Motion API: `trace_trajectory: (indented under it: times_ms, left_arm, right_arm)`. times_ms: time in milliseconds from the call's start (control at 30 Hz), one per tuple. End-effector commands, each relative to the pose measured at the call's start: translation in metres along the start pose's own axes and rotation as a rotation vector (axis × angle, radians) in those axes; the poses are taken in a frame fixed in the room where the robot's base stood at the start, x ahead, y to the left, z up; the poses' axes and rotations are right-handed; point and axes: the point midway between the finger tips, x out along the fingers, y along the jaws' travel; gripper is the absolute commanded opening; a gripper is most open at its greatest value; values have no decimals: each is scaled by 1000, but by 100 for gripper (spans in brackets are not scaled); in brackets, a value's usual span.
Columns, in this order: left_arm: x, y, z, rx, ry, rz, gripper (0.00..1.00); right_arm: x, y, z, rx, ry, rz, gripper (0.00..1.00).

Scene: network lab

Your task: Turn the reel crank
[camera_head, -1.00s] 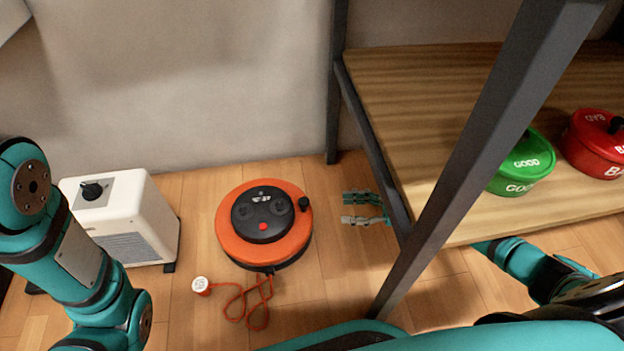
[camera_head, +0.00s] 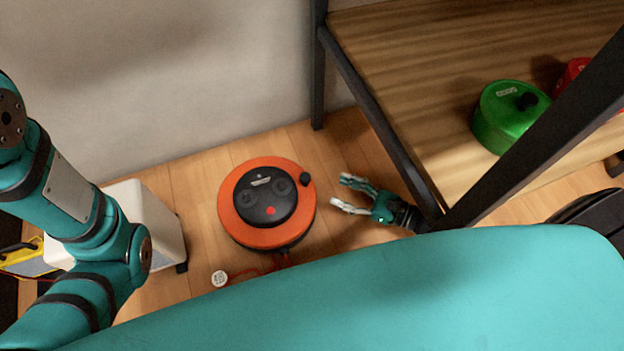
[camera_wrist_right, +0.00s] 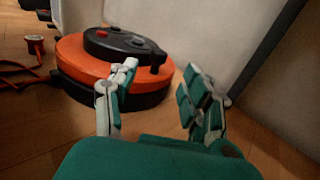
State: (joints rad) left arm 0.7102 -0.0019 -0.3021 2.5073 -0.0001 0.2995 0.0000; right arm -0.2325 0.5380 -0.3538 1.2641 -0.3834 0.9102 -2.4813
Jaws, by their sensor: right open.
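The orange cable reel (camera_head: 232,222) lies flat on the wooden floor, with a black centre disc and a red button. Its crank knob (camera_head: 305,179) is a small black peg at the right rim. My right gripper (camera_head: 343,193) is open and empty, just right of the reel, with its fingers pointing left towards it. In the right wrist view the reel (camera_wrist_right: 75,65) is ahead and the crank knob (camera_wrist_right: 155,60) stands between and beyond the two open fingers (camera_wrist_right: 158,88), not visibly touched. My left gripper is out of view; only my left arm shows.
A shelf unit (camera_head: 415,205) with a dark frame stands close right of my right gripper, holding a green pot (camera_head: 495,125) and a red pot (camera_head: 572,75). A white box (camera_head: 150,215) stands left of the reel. The reel's plug (camera_head: 219,279) lies on the floor in front.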

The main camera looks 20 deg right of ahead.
Motion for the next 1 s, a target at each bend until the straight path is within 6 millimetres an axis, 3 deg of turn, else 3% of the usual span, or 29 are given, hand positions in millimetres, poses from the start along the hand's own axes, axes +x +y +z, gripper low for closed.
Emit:
trace_trajectory:
  times_ms: [200,400,833,1000]
  left_arm:
    - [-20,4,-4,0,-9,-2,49]
    - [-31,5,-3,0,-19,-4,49]
    - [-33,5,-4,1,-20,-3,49]
    - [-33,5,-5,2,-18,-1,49]
  right_arm:
    - [48,0,-3,-2,-4,2,49]
    - [77,0,-2,0,-2,0,49]
    - [88,0,0,1,0,0,49]
    - [88,0,0,1,0,0,29]
